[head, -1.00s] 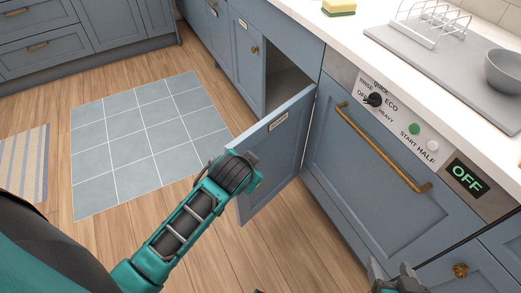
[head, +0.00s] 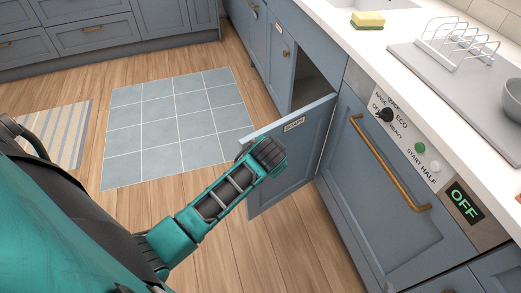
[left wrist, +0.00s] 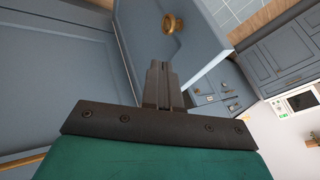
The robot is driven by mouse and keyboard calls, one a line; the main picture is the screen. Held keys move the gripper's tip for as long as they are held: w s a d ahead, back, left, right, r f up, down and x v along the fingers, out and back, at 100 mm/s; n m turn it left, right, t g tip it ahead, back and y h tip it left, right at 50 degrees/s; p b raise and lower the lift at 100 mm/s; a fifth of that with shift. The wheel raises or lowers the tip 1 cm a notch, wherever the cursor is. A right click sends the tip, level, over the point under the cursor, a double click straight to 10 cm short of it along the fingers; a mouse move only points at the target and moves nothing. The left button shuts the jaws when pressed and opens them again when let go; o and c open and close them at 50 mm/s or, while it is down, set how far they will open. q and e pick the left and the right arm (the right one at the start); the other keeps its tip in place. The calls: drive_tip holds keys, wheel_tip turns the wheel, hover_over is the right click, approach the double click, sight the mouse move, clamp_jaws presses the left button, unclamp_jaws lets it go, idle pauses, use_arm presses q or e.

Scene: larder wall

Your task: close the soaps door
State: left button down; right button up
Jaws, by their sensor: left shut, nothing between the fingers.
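The soaps door (head: 298,168) is a blue-grey cabinet door standing well open, hinged at its right beside the dishwasher. A small label plate (head: 294,124) is near its top edge. The dark cabinet opening (head: 312,85) shows behind it. My left arm reaches to the door's labelled face and covers part of it; its fingers are hidden in the head view. In the left wrist view my left gripper (left wrist: 160,82) is shut and empty, pointing at the door panel (left wrist: 150,30), with a brass knob (left wrist: 172,23) just past the fingertips. I cannot tell whether they touch. My right gripper is out of view.
The dishwasher (head: 375,190) with a long brass handle stands right of the door. Above it the white counter (head: 375,50) bears a sponge (head: 368,20), a rack (head: 455,45) and a bowl (head: 512,98).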

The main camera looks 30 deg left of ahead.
use_arm(q)
drive_tip(key=shift+w+a+f+b, duration=0.45)
drive_tip(key=shift+w+a+f, duration=0.6)
drive_tip(key=shift+a, duration=0.2)
drive_tip(key=shift+w+a+f+b, duration=0.4)
drive_tip(key=shift+w+a+f, duration=0.6)
drive_tip(key=shift+a, duration=0.25)
drive_tip(key=shift+a+r, duration=0.1)
